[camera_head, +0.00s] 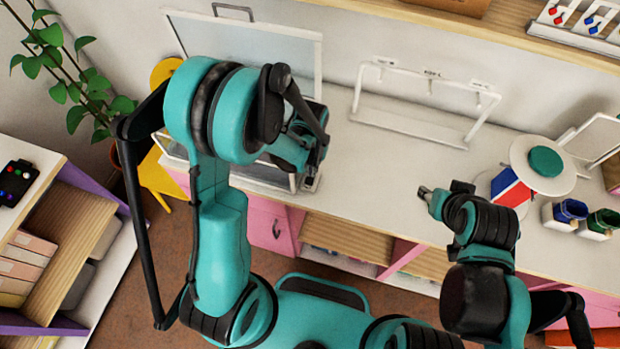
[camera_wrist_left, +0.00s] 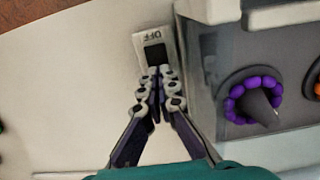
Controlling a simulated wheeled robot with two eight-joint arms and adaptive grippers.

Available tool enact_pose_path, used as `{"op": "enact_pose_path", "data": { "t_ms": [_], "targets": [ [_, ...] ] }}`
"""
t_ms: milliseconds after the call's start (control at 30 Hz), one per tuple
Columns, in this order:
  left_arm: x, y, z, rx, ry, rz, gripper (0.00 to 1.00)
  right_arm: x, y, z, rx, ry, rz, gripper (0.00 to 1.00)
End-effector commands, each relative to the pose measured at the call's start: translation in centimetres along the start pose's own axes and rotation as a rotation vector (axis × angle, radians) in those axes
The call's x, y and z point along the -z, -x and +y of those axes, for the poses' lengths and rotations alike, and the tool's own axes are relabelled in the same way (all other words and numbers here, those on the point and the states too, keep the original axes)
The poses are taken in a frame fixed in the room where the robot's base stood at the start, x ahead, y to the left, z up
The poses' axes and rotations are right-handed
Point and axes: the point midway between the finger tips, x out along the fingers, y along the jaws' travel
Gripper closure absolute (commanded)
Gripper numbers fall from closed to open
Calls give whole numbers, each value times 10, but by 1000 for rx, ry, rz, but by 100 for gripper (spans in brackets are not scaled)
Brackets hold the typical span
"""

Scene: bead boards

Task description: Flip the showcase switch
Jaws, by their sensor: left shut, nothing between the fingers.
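The showcase (camera_head: 292,184) stands at the left of the white counter, its clear lid (camera_head: 250,48) raised, partly hidden behind my left arm. In the left wrist view its grey side (camera_wrist_left: 203,90) is at the right, with a purple bead ring (camera_wrist_left: 238,100) around a dark cone behind a pane. The switch (camera_wrist_left: 154,50) is a dark rocker on a pale plate lettered OFF, beside the showcase. My left gripper (camera_wrist_left: 160,74) is shut and empty, its fingertips at the rocker's lower edge; contact is unclear. My right gripper (camera_head: 426,192) is over the counter's front edge, its fingers too small to judge.
A white rack (camera_head: 410,128) stands at the counter's back. A round white stand with a green disc (camera_head: 545,161), a red and blue block (camera_head: 510,188) and small cups (camera_head: 570,211) are at the right. The counter between showcase and right gripper is clear.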

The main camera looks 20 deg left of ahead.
Motion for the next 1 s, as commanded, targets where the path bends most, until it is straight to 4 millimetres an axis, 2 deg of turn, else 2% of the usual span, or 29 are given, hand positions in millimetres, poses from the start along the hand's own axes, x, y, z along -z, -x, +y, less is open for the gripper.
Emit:
{"op": "enact_pose_path", "data": {
  "t_ms": [567, 1000],
  "targets": [
    [0, -6, 0, 0, 0, 0, 100, -3, -5, 0, 0, 0, 0, 60],
    [0, 28, 0, 0, 0, 0, 100, 10, 14, 0, 0, 0, 0, 60]
  ]
}}
